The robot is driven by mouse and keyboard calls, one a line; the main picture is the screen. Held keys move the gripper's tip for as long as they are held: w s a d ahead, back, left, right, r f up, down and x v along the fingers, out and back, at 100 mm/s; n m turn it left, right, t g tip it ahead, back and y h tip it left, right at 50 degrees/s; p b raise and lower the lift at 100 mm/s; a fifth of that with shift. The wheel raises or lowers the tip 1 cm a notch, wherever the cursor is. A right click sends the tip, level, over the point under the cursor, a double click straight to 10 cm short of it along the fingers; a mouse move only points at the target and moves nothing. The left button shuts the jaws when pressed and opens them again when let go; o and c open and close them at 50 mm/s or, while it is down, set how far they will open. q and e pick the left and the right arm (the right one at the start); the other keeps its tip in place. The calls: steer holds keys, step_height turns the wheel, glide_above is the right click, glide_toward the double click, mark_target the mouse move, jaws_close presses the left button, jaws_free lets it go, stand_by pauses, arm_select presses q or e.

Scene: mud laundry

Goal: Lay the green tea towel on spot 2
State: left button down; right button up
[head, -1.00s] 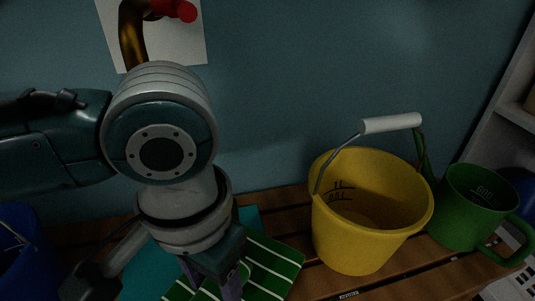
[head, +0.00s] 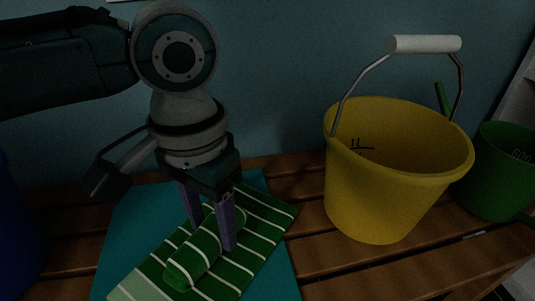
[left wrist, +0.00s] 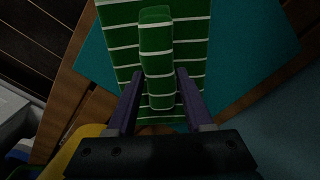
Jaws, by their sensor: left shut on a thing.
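The green tea towel (head: 262,214) has white stripes and lies flat over a teal cloth or mat (head: 130,228) on the wooden slats. A raised fold (head: 192,262) runs along the towel's middle. My left gripper (head: 215,236) points down and is shut on this fold. In the left wrist view, the fold of the towel (left wrist: 156,45) stands between the two purple fingers of the left gripper (left wrist: 160,75). The towel reaches past the teal piece's right edge at the back. No marking that reads as spot 2 can be made out. My right gripper is not in view.
A yellow bucket (head: 370,198) with a raised white-gripped handle stands right of the towel. A green jug (head: 495,190) stands beyond it. A dark blue container (head: 12,235) is at the left edge. The slatted bench (head: 320,262) is bare in front of the bucket.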

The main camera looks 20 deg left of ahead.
arm_select(q)
steer(key=shift+c, duration=1.4)
jaws_free()
